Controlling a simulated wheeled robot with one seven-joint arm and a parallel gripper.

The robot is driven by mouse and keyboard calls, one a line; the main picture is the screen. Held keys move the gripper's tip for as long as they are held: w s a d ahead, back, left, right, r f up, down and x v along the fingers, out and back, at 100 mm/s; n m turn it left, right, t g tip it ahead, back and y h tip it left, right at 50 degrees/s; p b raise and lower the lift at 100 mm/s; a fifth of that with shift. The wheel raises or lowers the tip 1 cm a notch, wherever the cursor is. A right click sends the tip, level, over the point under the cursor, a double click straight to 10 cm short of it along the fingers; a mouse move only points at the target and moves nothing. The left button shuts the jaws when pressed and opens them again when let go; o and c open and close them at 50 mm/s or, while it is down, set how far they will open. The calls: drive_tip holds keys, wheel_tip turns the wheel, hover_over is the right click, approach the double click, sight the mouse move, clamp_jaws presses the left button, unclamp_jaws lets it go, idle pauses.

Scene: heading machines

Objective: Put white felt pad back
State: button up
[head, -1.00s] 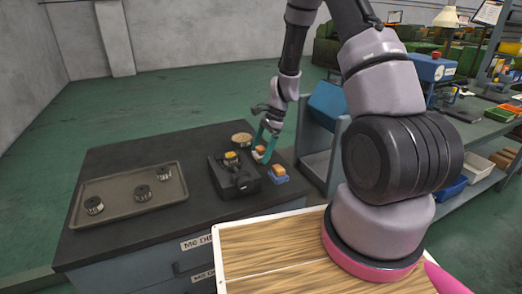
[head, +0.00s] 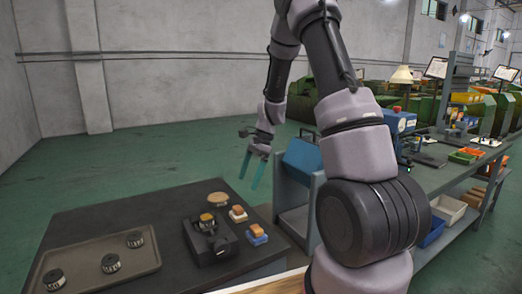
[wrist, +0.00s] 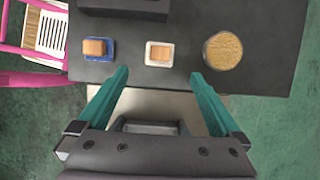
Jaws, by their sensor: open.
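The white felt pad (head: 238,218) lies on the dark table, with an orange-tan block on top of it. It shows in the wrist view (wrist: 149,61) as a white rim around the block, between a blue pad and a round tan disc. My gripper (head: 250,182) is above the table's far edge in the head view, apart from the pad. In the wrist view my gripper (wrist: 160,75) has its teal fingers spread, with nothing between them; the white pad lies just beyond the fingertips.
A blue pad with an orange block (head: 257,240), a round tan disc (head: 217,199) and a black fixture (head: 213,245) stand close by. A tray (head: 135,267) with dark round parts is at left.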

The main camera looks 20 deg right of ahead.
drive_tip(key=s+r+n+t+h, duration=0.1)
drive_tip(key=s+r+n+t, duration=0.4)
drive_tip(key=r, duration=1.3)
drive_tip(key=s+r+n+t, duration=0.1)
drive_tip(key=s+r+n, duration=0.2)
drive_tip(key=s, duration=0.6)
drive_tip(key=s+d+r+n+t+h, duration=0.1)
drive_tip(key=s+r+n+t, duration=0.1)
drive_tip(key=s+r, duration=0.4)
drive_tip(key=s+n, duration=0.1)
drive_tip(key=s, duration=0.2)
drive_tip(key=shift+r+n+h, duration=0.2)
drive_tip(key=shift+n+h, duration=0.1)
drive_tip(key=shift+d, duration=0.1)
